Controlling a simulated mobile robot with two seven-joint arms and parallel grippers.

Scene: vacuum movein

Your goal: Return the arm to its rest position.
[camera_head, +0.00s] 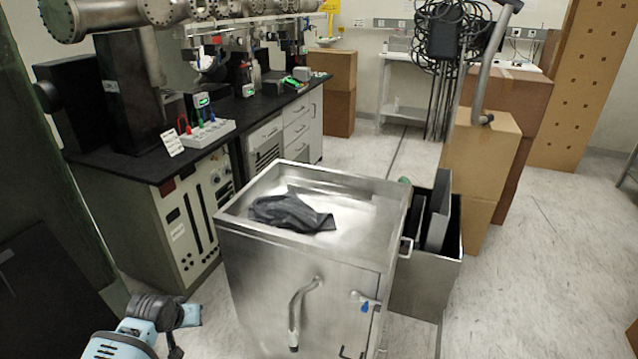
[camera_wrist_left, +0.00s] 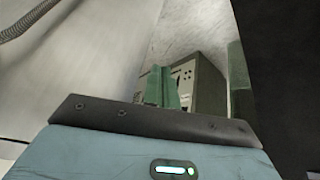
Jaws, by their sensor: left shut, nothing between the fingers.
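My left arm shows at the bottom left corner of the head view as light blue and dark links, low beside the metal cart (camera_head: 300,282). Its fingertips cannot be made out there. In the left wrist view my left gripper (camera_wrist_left: 163,82) shows as greenish fingers close together beyond a dark bar and a blue housing with a lit indicator. It is shut and empty. My right arm and right gripper are not in view.
A dark cloth (camera_head: 290,212) lies on the cart's top. A black lab bench (camera_head: 150,172) with instruments runs along the left. An open metal bin (camera_head: 425,285) stands right of the cart, with cardboard boxes (camera_head: 478,150) behind. Floor (camera_head: 540,280) is clear at the right.

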